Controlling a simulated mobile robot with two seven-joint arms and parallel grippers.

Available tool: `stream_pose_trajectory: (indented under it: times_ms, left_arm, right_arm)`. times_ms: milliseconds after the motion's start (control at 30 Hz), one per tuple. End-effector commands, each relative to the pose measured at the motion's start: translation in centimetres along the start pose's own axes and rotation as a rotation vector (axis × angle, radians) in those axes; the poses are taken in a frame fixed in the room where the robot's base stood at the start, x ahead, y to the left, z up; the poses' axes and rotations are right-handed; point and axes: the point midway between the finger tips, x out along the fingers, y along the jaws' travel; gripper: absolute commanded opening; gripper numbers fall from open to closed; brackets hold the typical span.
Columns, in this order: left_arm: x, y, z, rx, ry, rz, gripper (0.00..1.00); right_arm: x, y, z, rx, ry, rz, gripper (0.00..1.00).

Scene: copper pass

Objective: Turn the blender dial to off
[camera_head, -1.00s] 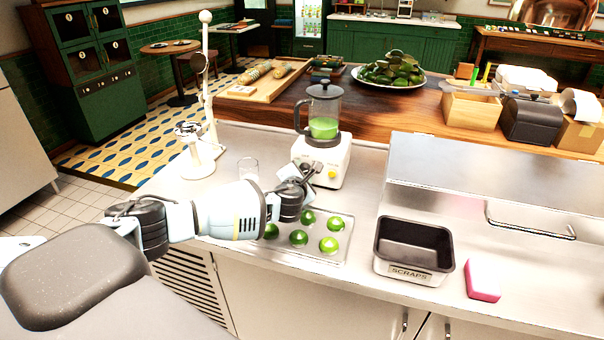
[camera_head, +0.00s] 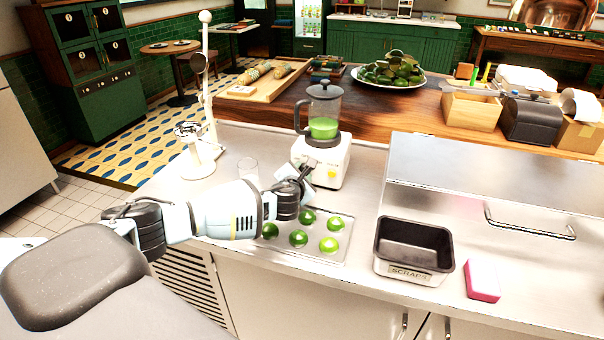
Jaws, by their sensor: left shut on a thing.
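The blender (camera_head: 324,127) stands on the steel counter with a clear jug of green liquid, a dark lid and a white base (camera_head: 338,150). A yellow round control (camera_head: 332,174) shows on the front of the base. My left gripper (camera_head: 307,174) reaches in from the left and is shut at the left part of the base front, on the blender dial. The fingers cover the dial, so its setting cannot be read. My right gripper is not in view.
A tray (camera_head: 342,250) of several limes lies below my left gripper. A clear glass (camera_head: 248,171) and a white stand (camera_head: 198,165) are to the left. A black scraps bin (camera_head: 412,271) and a pink-white sponge (camera_head: 483,280) are to the right.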

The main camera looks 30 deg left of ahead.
Motion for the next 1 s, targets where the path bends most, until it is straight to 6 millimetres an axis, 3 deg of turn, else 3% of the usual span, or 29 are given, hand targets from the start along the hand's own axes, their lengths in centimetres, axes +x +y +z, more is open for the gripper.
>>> stream_pose_trajectory:
  times_ms: [600,1000]
  left_arm:
    - [0.01,0.04,-0.33,-0.538,-0.061,-0.144,0.11]
    - [0.05,0.05,-0.42,-0.791,-0.090,-0.210,0.11]
  right_arm:
    - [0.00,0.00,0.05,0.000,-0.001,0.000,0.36]
    - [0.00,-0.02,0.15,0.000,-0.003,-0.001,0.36]
